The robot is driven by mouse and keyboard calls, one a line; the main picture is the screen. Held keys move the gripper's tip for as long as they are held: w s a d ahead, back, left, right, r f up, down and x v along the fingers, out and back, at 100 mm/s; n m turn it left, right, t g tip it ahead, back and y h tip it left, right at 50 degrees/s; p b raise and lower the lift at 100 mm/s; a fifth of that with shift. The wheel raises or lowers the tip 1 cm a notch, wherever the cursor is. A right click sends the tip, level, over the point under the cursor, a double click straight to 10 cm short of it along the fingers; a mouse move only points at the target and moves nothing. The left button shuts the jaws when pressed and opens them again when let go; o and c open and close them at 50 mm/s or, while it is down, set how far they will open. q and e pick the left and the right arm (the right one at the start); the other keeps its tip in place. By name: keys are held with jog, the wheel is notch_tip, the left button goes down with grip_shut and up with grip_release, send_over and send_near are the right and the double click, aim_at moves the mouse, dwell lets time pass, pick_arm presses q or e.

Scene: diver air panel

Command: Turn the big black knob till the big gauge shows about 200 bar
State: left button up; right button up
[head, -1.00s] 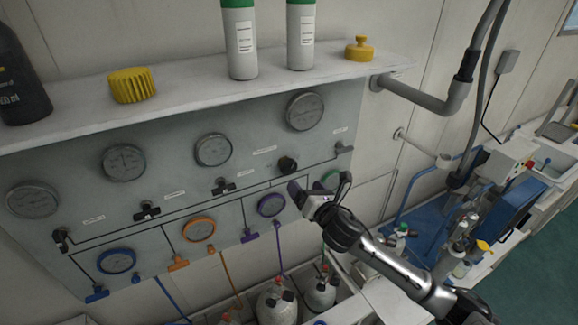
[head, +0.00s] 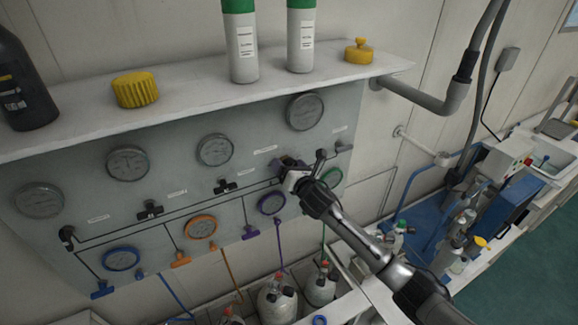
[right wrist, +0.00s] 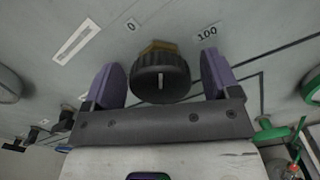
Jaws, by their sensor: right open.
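The big black knob (right wrist: 160,80) shows in the right wrist view, ribbed, with a white mark on its face and a brass-coloured collar behind. My right gripper (right wrist: 161,66) is open, with one purple finger on each side of the knob and a gap visible on both sides. In the head view my right gripper (head: 287,164) is at the panel and mostly hides the knob. A large round grey gauge (head: 304,111) sits above it near the panel's upper right; its reading is too small to make out. My left gripper is not in view.
The panel carries several other gauges and small black valves (head: 150,209). A shelf (head: 200,98) with bottles and yellow caps juts out above. Gas cylinders (head: 277,300) stand below.

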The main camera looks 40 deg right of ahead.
jog(key=c, duration=0.9)
